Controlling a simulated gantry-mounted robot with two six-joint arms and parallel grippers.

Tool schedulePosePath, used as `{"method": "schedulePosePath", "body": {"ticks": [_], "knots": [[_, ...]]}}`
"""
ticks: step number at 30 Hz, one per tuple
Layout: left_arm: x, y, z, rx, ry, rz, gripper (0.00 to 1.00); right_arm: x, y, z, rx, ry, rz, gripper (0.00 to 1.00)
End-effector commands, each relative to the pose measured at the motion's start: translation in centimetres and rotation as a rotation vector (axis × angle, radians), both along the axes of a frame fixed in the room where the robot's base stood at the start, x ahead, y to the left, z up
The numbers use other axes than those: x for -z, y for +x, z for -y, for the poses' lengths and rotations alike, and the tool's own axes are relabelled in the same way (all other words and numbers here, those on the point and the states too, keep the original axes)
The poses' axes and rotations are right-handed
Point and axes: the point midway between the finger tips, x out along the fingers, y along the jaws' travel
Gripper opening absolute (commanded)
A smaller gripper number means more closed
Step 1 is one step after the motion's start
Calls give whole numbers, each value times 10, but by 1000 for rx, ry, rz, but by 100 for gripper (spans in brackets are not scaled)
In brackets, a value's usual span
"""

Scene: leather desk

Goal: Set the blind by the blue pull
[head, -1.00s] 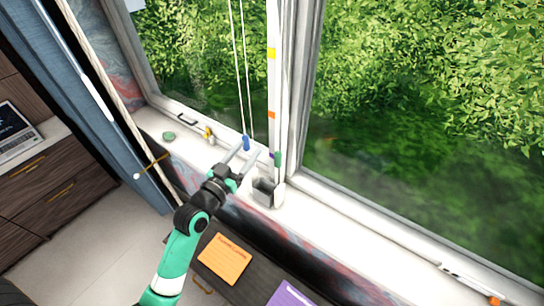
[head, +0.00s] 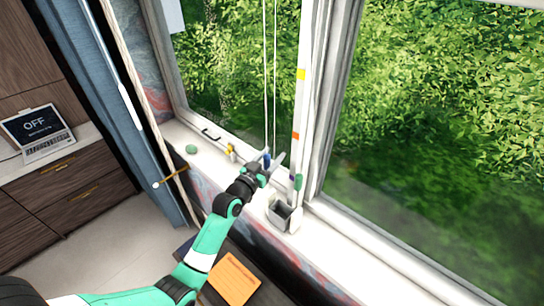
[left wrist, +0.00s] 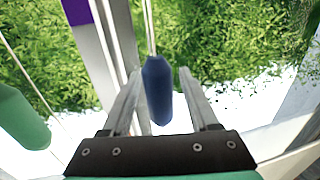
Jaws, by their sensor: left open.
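The blue pull (head: 267,160) hangs on two thin white cords in front of the window, above the sill. My left gripper (head: 270,156) is open around it. In the left wrist view the blue pull (left wrist: 157,88) hangs between the two spread fingers of the left gripper (left wrist: 160,72), with a visible gap on each side. A green pull (head: 298,182) hangs to the right, and it also shows at the left of the wrist view (left wrist: 22,118). Beside it a white strip (head: 304,50) carries yellow, orange and purple marks. The blind itself is not clearly visible. My right gripper is out of view.
A small grey open box (head: 281,212) stands on the white sill (head: 330,245), just right of the gripper. A yellow figure (head: 231,152) and a green disc (head: 192,149) are on the sill to the left. An orange paper (head: 234,280) lies below.

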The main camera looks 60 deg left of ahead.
Motion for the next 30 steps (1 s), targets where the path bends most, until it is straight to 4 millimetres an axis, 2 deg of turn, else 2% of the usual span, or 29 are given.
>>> {"method": "schedulePosePath", "body": {"ticks": [8,18,30], "knots": [[0,3,-2,0,1,1,61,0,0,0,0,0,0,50],[0,3,-2,0,0,0,1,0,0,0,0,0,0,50],[0,3,-2,0,0,0,0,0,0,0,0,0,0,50]]}}
